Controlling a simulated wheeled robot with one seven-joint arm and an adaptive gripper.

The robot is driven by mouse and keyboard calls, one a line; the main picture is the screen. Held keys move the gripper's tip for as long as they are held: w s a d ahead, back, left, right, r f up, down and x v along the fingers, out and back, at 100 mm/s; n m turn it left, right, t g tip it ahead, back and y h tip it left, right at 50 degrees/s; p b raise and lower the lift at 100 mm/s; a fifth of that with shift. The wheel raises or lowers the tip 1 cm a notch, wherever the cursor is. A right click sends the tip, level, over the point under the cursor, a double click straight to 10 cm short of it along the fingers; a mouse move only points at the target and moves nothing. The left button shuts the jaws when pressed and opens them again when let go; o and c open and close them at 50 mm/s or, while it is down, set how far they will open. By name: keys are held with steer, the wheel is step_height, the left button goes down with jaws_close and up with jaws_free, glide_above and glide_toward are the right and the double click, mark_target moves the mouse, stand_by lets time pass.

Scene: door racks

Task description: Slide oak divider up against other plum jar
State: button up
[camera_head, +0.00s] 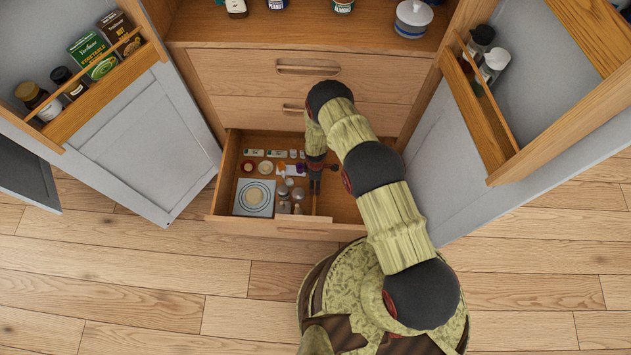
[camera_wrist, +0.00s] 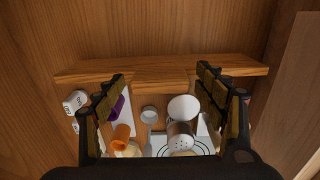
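The oak divider (camera_head: 315,203) is a thin wooden strip running front to back in the open drawer. In the wrist view it is the wooden bar (camera_wrist: 165,70) across the picture. My gripper (camera_head: 315,181) is low in the drawer, over the divider. In the wrist view its fingers (camera_wrist: 163,78) are spread wide with nothing between the tips; whether they touch the divider is unclear. A plum-coloured jar (camera_wrist: 117,108) lies beside the left finger, on the loaded side; it shows as a purple spot (camera_head: 301,168) in the head view. I cannot clearly make out a second plum jar.
The drawer's left part holds a patterned square mat (camera_head: 240,207), an orange jar (camera_wrist: 121,136), a metal-topped shaker (camera_wrist: 180,136), a white round item (camera_wrist: 184,107) and several small jars. The drawer floor (camera_head: 344,207) right of the divider looks mostly bare. Open cabinet doors (camera_head: 150,140) flank the drawer.

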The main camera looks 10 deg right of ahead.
steer(key=shift+c, duration=1.1)
steer(key=c, duration=1.4)
